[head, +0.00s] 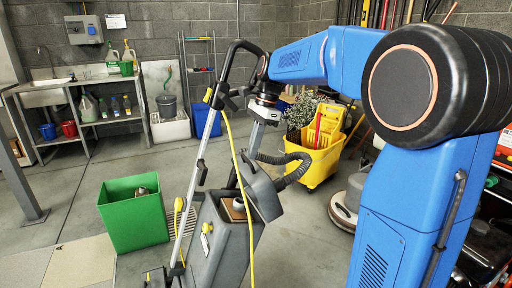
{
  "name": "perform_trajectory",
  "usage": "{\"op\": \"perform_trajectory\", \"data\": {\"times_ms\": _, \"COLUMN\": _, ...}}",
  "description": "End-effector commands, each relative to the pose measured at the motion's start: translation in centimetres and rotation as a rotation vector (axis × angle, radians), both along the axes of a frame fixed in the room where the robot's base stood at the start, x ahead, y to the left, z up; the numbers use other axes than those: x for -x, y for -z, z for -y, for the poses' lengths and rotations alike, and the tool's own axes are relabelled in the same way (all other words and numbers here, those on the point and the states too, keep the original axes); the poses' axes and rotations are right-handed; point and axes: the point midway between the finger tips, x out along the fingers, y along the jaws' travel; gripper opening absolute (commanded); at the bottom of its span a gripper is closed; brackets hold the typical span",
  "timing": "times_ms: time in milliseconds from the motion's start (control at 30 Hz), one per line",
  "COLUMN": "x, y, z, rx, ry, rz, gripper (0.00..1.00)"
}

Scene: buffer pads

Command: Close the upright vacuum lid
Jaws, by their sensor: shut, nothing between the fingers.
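The upright vacuum (222,238) is a grey machine with a long black-looped handle and a yellow cord. Its dark lid (263,190) stands open, tilted up on the right side of the body, with a ribbed black hose beside it. The open top shows a tan-brown interior with a small pale round part. My gripper (254,146) points down above the lid, to the right of the handle. It is shut and empty. Its fingertips are small and dark here, and I cannot tell whether they touch the lid or hose.
The vacuum handle (205,150) rises close to the left of my gripper. A green bin (133,222) stands left of the vacuum. A yellow mop bucket (312,164) and a round floor machine (345,205) stand behind and right. Open floor lies behind the green bin.

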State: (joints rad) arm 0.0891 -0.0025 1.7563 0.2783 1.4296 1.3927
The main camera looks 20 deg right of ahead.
Motion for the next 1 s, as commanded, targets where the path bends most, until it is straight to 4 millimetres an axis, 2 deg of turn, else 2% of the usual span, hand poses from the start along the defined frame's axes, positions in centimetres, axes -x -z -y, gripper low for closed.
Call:
{"op": "perform_trajectory", "data": {"times_ms": 267, "x": 0.0, "y": 0.0, "z": -0.2, "rx": 0.0, "ry": -0.001, "rz": 0.0, "gripper": 0.0}}
{"op": "perform_trajectory", "data": {"times_ms": 600, "x": 0.1, "y": 0.3, "z": -3.2, "rx": 0.0, "ry": -0.001, "rz": 0.001, "gripper": 0.0}}
{"op": "perform_trajectory", "data": {"times_ms": 1000, "x": 0.1, "y": 0.2, "z": -3.0, "rx": 0.0, "ry": 0.0, "rz": 0.001, "gripper": 0.0}}
